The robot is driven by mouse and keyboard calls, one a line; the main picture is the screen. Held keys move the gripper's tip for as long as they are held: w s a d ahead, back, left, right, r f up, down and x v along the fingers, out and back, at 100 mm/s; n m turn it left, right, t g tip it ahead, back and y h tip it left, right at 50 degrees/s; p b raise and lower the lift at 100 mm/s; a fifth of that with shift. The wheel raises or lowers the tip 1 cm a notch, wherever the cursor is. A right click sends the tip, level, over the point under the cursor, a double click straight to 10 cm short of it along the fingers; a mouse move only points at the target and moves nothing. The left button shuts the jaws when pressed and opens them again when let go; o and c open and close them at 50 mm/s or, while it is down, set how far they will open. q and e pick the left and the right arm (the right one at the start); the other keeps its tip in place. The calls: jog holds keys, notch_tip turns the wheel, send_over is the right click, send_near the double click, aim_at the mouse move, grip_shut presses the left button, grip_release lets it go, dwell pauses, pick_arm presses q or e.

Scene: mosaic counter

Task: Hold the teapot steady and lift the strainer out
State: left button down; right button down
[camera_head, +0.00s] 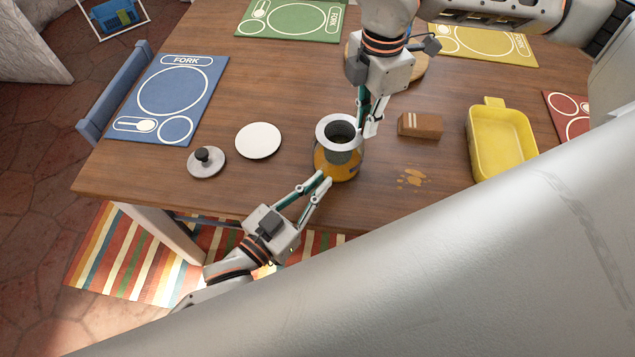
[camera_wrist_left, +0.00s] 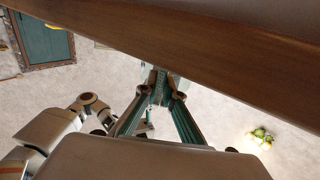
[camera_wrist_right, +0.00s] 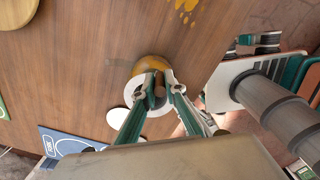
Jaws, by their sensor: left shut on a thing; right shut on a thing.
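The glass teapot (camera_head: 350,171), with amber tea in it, stands near the table's front edge. The metal strainer (camera_head: 341,150), with a wide pale rim, sits in its mouth. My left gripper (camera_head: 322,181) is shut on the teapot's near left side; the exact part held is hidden. In the left wrist view its fingers (camera_wrist_left: 160,88) meet by the table edge. My right gripper (camera_head: 369,130) comes from above and is shut at the right of the strainer's rim. In the right wrist view its fingers (camera_wrist_right: 157,90) cover part of the rim (camera_wrist_right: 129,91) above the amber teapot (camera_wrist_right: 152,63).
A grey lid with a black knob (camera_head: 206,162) and a white plate (camera_head: 258,141) lie left of the teapot. A brown box (camera_head: 420,125), a yellow dish (camera_head: 502,143) and orange-brown spots (camera_head: 411,178) are to the right. The table (camera_head: 235,190) is bare around the lid.

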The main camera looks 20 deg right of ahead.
jog(key=shift+r, duration=5.55)
pick_arm(q)
jog(key=c, duration=2.1)
grip_release()
jog(key=v, duration=1.2)
jog(key=shift+s, duration=0.1)
